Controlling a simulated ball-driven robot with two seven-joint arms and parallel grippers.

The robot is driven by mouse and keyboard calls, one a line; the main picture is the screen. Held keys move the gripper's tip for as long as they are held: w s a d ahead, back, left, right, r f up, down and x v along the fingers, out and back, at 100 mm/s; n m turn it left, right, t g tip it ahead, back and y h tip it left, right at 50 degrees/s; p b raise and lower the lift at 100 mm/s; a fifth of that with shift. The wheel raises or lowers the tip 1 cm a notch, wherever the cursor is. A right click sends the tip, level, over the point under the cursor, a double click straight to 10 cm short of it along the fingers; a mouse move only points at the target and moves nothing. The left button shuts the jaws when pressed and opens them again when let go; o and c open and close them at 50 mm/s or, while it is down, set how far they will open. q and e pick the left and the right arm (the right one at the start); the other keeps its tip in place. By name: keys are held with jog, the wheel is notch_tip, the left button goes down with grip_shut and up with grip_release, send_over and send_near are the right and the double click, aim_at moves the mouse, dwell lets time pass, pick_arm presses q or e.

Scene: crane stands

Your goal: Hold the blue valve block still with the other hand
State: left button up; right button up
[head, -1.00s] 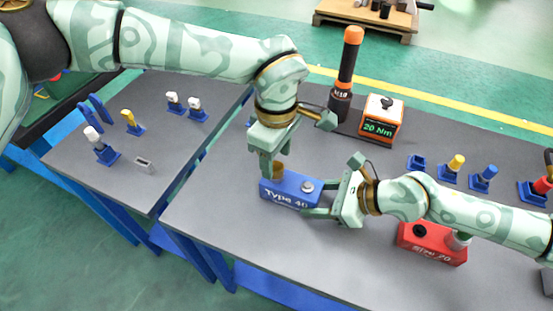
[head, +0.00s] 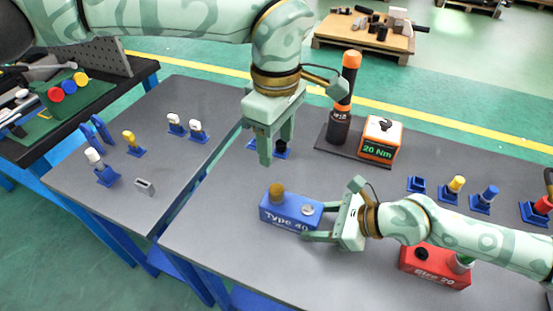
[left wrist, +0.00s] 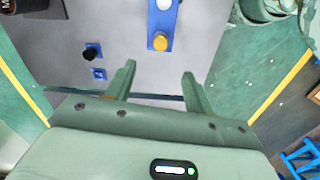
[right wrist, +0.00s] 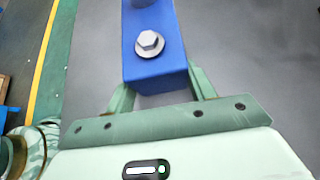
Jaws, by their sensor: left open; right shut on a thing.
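The blue valve block (head: 290,212), marked "Type 40", lies on the grey table with a brass-coloured knob on its left end and a silver hex bolt on its right. My right gripper (head: 328,222) is shut on the block's right end; the right wrist view shows the block (right wrist: 155,60) between its fingers (right wrist: 160,100). My left gripper (head: 278,150) is open and empty, raised above and behind the block. In the left wrist view the block (left wrist: 160,22) is beyond the open fingers (left wrist: 158,75), apart from them.
A torque tool (head: 345,95) and an orange "20 Nm" box (head: 381,139) stand behind. A red "Size 20" block (head: 435,267) sits at right, below my right arm. Blue holders with coloured pieces (head: 484,200) stand at right, others (head: 133,143) on the left table. Table front is clear.

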pick_arm(q)
notch_tip(320, 180, up, 4)
jog(key=shift+r, duration=0.2)
pick_arm(e)
jog(key=o, duration=1.2)
jog(key=shift+o, duration=0.2)
